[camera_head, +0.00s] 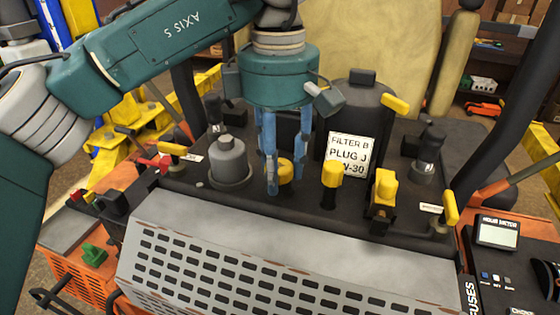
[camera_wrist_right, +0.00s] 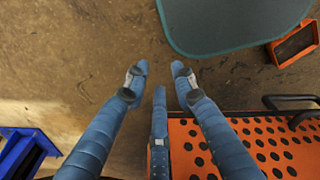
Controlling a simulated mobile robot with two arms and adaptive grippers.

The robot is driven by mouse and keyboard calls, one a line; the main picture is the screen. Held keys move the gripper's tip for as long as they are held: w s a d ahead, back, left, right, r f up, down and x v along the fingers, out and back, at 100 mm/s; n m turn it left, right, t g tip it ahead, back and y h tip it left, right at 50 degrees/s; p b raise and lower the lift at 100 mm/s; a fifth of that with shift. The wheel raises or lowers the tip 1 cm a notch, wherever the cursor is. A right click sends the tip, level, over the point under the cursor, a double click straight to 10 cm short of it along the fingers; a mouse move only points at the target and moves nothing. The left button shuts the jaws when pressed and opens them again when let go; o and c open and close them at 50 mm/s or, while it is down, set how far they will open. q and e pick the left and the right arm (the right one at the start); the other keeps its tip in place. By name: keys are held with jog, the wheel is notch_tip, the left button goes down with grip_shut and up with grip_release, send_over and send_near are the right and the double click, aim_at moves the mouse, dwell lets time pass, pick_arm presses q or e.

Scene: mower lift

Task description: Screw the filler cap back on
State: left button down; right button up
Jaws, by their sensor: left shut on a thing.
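My left gripper (camera_head: 285,182) points down over the mower's black engine deck, its blue fingers around a small yellow cap (camera_head: 286,171). The cap sits low between the fingertips and looks upright. The fingers partly hide it, and I cannot tell how it meets the part beneath. My right gripper (camera_wrist_right: 159,72) shows in the right wrist view. Its blue fingers are spread and empty above the floor, beside an orange perforated step.
A yellow-topped post (camera_head: 331,174) and a yellow clip (camera_head: 383,188) stand close to the right. A grey knob (camera_head: 228,160) stands left. A black canister (camera_head: 357,105) with a white label (camera_head: 350,155) rises behind. A grey perforated cover (camera_head: 230,250) lies in front.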

pick_arm(q)
jog(key=shift+s+r+m+p, duration=0.1)
jog(key=shift+s+m+p, duration=0.1)
jog(key=shift+m+p, duration=0.45)
jog(key=shift+m, duration=0.95)
jog(key=shift+w+f+m, duration=0.15)
jog(key=shift+f+m, duration=0.05)
jog(key=shift+m, duration=0.1)
jog(key=shift+m+p, duration=0.3)
jog(key=shift+m, duration=0.3)
jog(key=c, duration=1.2)
grip_release()
jog(key=shift+a, duration=0.1)
jog(key=shift+o, duration=0.2)
jog(key=shift+s+r, duration=0.15)
jog(key=shift+s, duration=0.05)
